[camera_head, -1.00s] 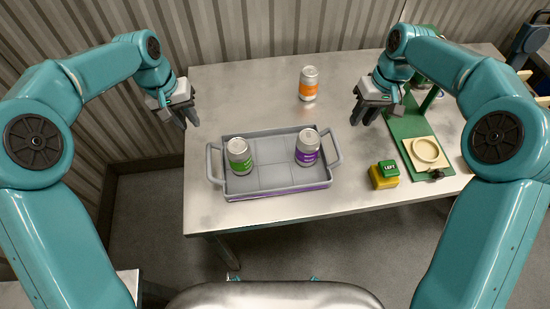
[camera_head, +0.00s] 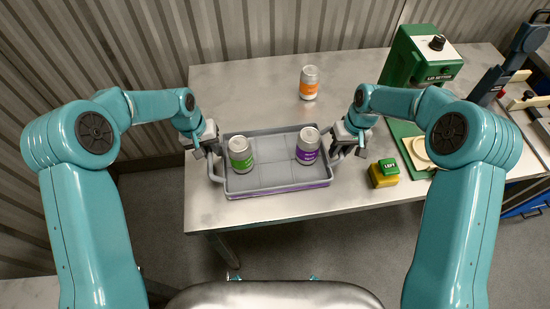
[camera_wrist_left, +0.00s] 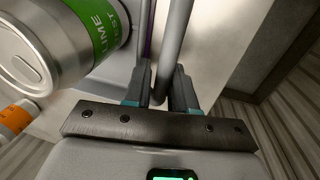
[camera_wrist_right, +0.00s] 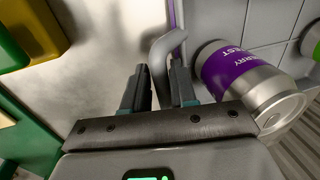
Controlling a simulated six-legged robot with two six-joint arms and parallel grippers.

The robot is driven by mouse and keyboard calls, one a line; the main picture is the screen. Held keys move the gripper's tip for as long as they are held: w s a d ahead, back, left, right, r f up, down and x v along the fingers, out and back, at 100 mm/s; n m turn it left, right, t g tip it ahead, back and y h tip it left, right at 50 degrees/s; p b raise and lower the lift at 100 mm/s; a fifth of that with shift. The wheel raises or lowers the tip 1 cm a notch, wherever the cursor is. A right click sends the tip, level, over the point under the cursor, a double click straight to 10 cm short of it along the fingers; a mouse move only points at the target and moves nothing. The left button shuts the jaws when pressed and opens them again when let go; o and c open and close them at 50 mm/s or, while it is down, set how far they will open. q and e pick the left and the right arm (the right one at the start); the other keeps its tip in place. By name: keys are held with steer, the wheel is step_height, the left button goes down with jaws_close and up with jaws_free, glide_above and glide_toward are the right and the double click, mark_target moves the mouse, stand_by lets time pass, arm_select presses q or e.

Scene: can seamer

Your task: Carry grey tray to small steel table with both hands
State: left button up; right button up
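The grey tray (camera_head: 262,182) lies on the large steel table with a green-labelled can (camera_head: 240,154) and a purple-labelled can (camera_head: 307,147) standing in it. My left gripper (camera_head: 212,153) is at the tray's left handle; in the left wrist view the handle bar (camera_wrist_left: 174,40) runs between its parted fingers. My right gripper (camera_head: 343,151) is at the right handle; in the right wrist view the handle (camera_wrist_right: 159,58) lies between its fingers, which stand apart. A steel surface (camera_head: 28,293) at the lower left edge may be the small steel table; most of it is out of view.
On the large table (camera_head: 250,90) an orange-labelled can (camera_head: 309,83) stands behind the tray. A green machine (camera_head: 425,62) and a yellow block with a green top (camera_head: 384,173) are to the right. A corrugated wall (camera_head: 120,50) is behind; floor is clear in front.

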arm_select(q)
steer(key=shift+s+a+r, duration=0.1)
steer(key=shift+s, duration=0.15)
arm_select(e)
steer(key=shift+s+a+r, duration=0.1)
steer(key=shift+s+r, duration=0.05)
steer(key=shift+s, duration=0.1)
arm_select(q)
steer(key=shift+w, duration=0.1)
jaws_close()
arm_select(e)
steer(key=shift+w, duration=0.1)
jaws_close()
